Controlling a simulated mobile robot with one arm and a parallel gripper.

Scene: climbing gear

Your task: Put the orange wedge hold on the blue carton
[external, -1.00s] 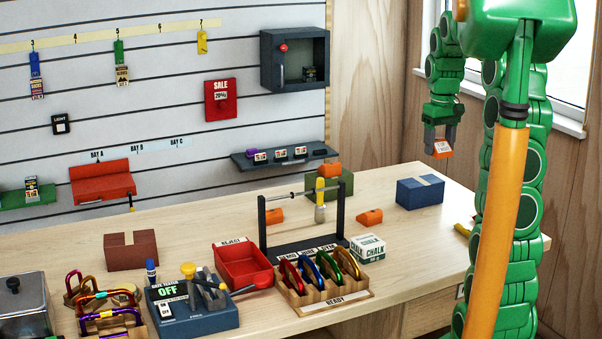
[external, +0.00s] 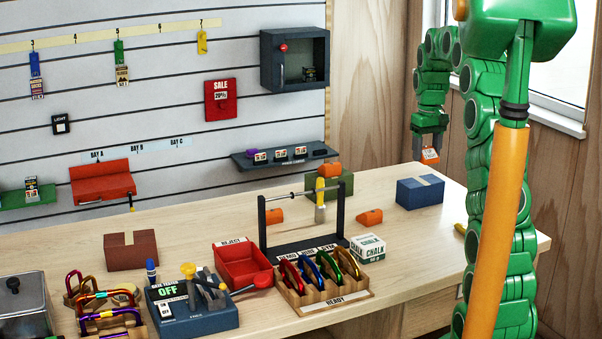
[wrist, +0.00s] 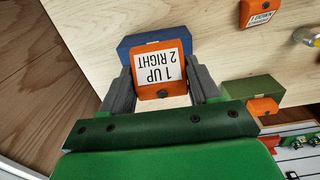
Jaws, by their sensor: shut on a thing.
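My gripper (external: 429,148) is shut on an orange wedge hold (external: 430,157), high above the right end of the bench. In the wrist view the hold (wrist: 146,85) sits between the fingers of my gripper (wrist: 162,88) and has a white label reading "1 UP 2 RIGHT". The blue carton (external: 420,194) stands on the bench below my gripper, with a tan strip across its top and nothing on it. In the wrist view the blue carton (wrist: 130,47) shows behind the held hold, which hides part of it.
Other orange holds lie on the bench (external: 369,217), by the rack (external: 275,216) and on a green carton (external: 345,186). A dark bar rack (external: 262,225) and a chalk box (external: 368,247) stand left of the blue carton. The bench around that carton is mostly clear.

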